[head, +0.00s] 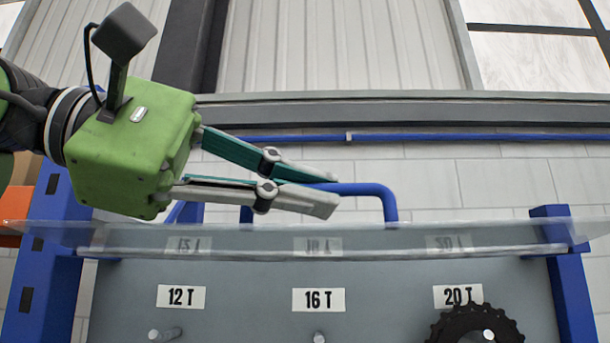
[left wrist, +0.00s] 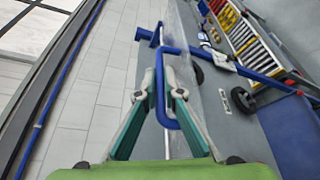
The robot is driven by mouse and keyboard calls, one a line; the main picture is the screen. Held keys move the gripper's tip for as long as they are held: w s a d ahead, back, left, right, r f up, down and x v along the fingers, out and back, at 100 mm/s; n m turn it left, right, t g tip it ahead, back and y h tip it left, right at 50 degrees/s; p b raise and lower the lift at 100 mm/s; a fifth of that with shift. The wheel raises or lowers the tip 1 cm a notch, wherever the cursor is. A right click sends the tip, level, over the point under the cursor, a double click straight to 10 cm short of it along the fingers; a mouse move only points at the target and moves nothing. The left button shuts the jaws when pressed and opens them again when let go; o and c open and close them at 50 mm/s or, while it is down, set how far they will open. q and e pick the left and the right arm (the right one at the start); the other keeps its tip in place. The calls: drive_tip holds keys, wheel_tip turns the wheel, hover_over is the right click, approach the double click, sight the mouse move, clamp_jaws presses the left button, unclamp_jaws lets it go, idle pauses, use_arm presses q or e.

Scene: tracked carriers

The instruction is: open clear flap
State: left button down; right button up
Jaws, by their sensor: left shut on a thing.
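The clear flap (head: 480,238) spans the grey board between two blue posts in the head view. It shows nearly edge-on, at a slant, with mirrored labels in it. I cannot tell its exact angle. Its blue bar handle (head: 378,191) stands up at the flap. My left gripper (head: 334,192) comes in from the left with its fingers on either side of the handle, shut on it. In the left wrist view the handle (left wrist: 160,100) runs between the fingertips (left wrist: 164,86). The flap is a thin clear strip there. My right gripper is not in view.
The grey board (head: 400,280) bears labels 12 T, 16 T and 20 T. A dark sprocket (head: 455,325) hangs under 20 T; bare pegs show under the others. Blue posts (head: 572,290) flank it. A blue rail (head: 480,136) runs along the wall behind.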

use_arm(q)
drive_tip(key=shift+w+r+n+p, duration=0.25)
drive_tip(key=shift+r+n+p, duration=0.15)
drive_tip(key=shift+r+p, duration=0.05)
drive_tip(key=shift+w, duration=0.1)
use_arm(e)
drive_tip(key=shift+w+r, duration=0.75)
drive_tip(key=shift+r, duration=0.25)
use_arm(q)
drive_tip(key=c, duration=2.4)
unclamp_jaws()
drive_tip(key=shift+c, duration=0.2)
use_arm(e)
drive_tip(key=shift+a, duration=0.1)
use_arm(q)
drive_tip(key=shift+w, duration=0.1)
drive_tip(key=shift+a+r, duration=0.1)
drive_tip(key=shift+a, duration=0.1)
drive_tip(key=v, duration=1.1)
drive_tip(key=shift+a+r, duration=0.2)
drive_tip(key=shift+a, duration=0.05)
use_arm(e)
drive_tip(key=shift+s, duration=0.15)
